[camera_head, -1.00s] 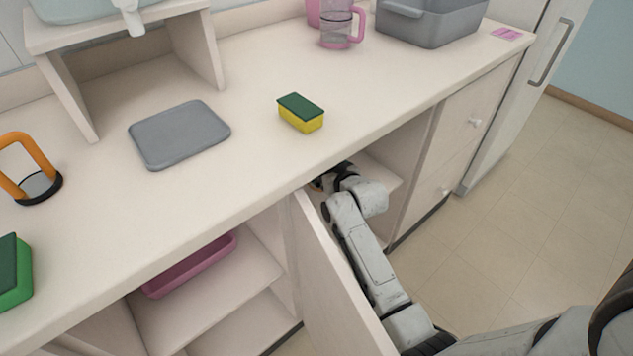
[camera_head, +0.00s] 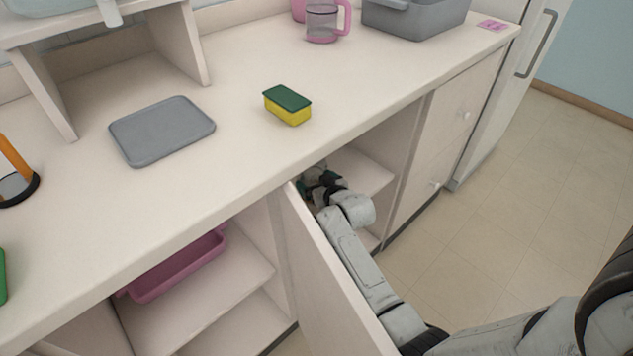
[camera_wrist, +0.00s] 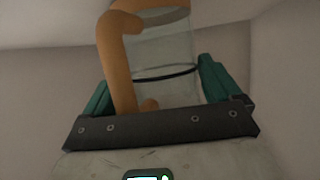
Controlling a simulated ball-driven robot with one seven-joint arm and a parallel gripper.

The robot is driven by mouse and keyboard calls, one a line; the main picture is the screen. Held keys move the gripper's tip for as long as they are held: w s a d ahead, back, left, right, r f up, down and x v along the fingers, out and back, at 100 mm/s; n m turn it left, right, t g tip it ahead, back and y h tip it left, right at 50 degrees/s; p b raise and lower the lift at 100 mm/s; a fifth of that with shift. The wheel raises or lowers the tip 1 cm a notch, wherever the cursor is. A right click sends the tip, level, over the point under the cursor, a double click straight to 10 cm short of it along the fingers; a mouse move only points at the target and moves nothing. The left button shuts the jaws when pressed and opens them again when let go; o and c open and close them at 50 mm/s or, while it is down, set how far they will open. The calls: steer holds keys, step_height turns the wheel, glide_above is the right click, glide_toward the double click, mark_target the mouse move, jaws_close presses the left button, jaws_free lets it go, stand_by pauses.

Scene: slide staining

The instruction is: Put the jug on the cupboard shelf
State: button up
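In the wrist view a clear jug with an orange handle (camera_wrist: 118,65) stands between the teal fingers of my gripper (camera_wrist: 160,85). A dark ring runs around its glass body. The right finger is close beside the glass; the left finger is partly behind the handle, so contact on that side is hidden. I cannot tell whether the fingers press on the jug. In the head view my gripper (camera_head: 308,188) is inside the open cupboard (camera_head: 350,165) under the counter, partly hidden by the counter edge and door. The jug does not show there.
The open cupboard door (camera_head: 325,270) stands beside my arm. The counter (camera_head: 235,150) holds a sponge (camera_head: 287,105), a grey board (camera_head: 162,130), a pink-handled jug (camera_head: 322,22) and a grey bin (camera_head: 415,18). A pink tray (camera_head: 180,268) lies in the left compartment. Floor is clear at right.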

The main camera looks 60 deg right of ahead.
steer(key=shift+o, duration=0.7)
steer(key=shift+r, duration=0.1)
steer(key=shift+s+r, duration=0.15)
steer(key=p+v, duration=0.3)
steer(key=v, duration=0.8)
steer(key=shift+s+a, duration=0.2)
steer(key=shift+s, duration=0.1)
steer(key=shift+r, duration=0.15)
